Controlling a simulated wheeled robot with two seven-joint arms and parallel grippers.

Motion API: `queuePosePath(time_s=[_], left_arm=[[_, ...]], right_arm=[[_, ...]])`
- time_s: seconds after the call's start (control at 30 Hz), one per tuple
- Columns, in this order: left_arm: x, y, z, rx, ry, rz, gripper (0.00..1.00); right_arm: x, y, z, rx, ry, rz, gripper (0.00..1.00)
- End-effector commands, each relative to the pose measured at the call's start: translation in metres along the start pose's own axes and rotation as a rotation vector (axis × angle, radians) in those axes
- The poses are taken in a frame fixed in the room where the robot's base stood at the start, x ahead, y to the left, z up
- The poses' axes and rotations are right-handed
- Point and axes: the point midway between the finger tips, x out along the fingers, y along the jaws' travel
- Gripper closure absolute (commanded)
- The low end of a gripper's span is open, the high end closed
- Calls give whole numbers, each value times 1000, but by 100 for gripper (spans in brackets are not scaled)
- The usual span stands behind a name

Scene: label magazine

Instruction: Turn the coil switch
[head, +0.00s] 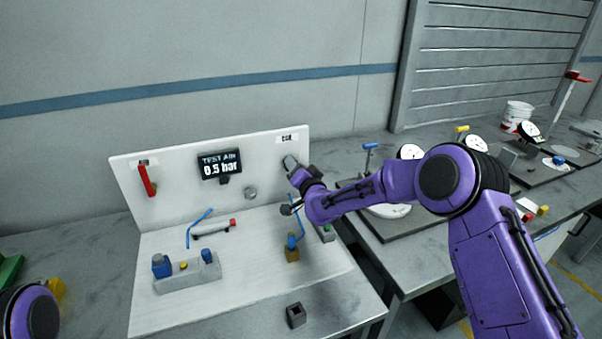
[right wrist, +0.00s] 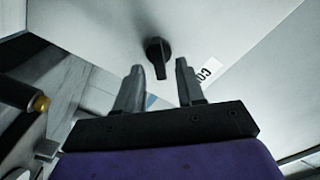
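The coil switch is a dark knob (right wrist: 157,57) with a bar-shaped handle on the white upright panel (head: 255,155), beside a label (right wrist: 208,71) that reads in part "CO". My right gripper (right wrist: 159,66) is open in the right wrist view. Its two grey fingers are apart, and the knob shows between and just beyond their tips; I cannot tell whether they touch it. In the head view my right gripper (head: 291,163) is at the panel's right side, below the small label (head: 287,138), and covers the switch. My left gripper is not in view; only part of my left arm shows.
The panel also carries a red handle (head: 147,180), a "TEST AIR 0.5 bar" display (head: 220,165) and a round grey knob (head: 250,193). On the board below are a grey block (head: 187,276) with blue parts and a brass fitting (head: 292,254). Gauges stand on the right bench.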

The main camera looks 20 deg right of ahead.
Motion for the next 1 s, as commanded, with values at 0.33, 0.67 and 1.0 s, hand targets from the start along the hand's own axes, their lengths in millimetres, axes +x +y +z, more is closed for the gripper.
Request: queuePosePath(time_s=[0.33,0.67,1.0], left_arm=[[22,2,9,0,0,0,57],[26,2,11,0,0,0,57],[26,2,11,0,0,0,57]], right_arm=[[-72,2,2,1,1,-1,62],[-99,0,0,1,1,0,62],[-98,0,0,2,1,0,62]])
